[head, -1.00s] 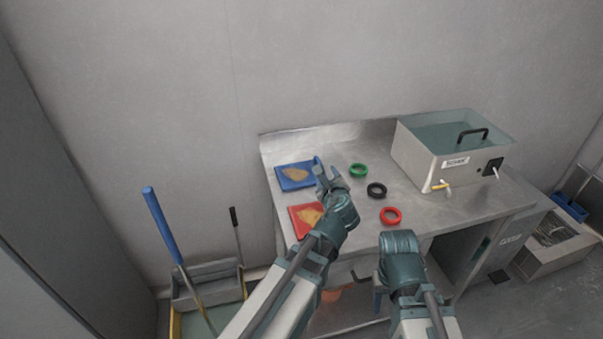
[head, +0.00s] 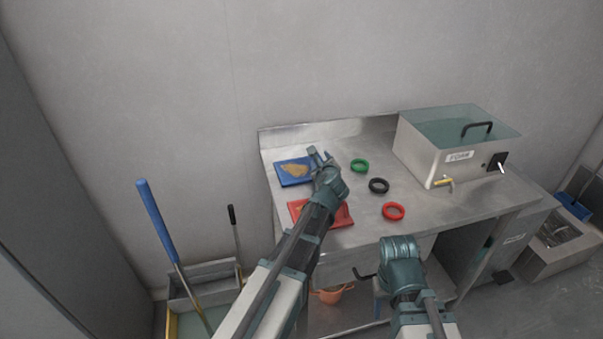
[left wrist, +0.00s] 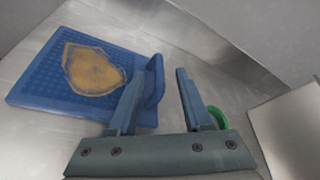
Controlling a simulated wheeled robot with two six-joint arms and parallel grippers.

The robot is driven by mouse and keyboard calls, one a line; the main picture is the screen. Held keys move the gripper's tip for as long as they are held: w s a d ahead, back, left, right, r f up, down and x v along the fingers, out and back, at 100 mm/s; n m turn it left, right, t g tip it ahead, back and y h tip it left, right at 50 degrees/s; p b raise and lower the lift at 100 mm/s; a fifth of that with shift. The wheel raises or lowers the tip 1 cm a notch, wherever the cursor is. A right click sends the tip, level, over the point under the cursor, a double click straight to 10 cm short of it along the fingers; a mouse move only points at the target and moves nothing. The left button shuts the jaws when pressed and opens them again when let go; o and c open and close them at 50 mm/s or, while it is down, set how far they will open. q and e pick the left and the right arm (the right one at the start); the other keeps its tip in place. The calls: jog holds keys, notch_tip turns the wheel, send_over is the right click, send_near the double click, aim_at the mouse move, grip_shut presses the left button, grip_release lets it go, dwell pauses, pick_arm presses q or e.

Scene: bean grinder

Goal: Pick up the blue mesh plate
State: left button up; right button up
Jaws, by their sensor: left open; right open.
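The blue mesh plate (head: 284,178) lies flat on the metal table at the back left, with a tan patch of beans or grounds on it. In the left wrist view the plate (left wrist: 60,90) has a raised edge or handle on its right side. My left gripper (head: 317,153) is open at the plate's right edge. In the left wrist view its fingers (left wrist: 160,85) stand apart, the left finger in front of the plate near the raised edge and the right finger beyond it. I cannot tell whether they touch it. My right gripper is hidden below its wrist, at the table's front edge.
A red plate (head: 340,217) lies in front, partly behind my left arm. Green (head: 359,166), black (head: 379,186) and red (head: 393,211) rings lie to the right. A metal box (head: 440,160) with a tap stands at the back right. A wall rises behind.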

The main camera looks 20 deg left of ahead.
pick_arm(q)
jog(key=shift+x, duration=1.25)
jog(key=shift+s, duration=0.15)
grip_shut()
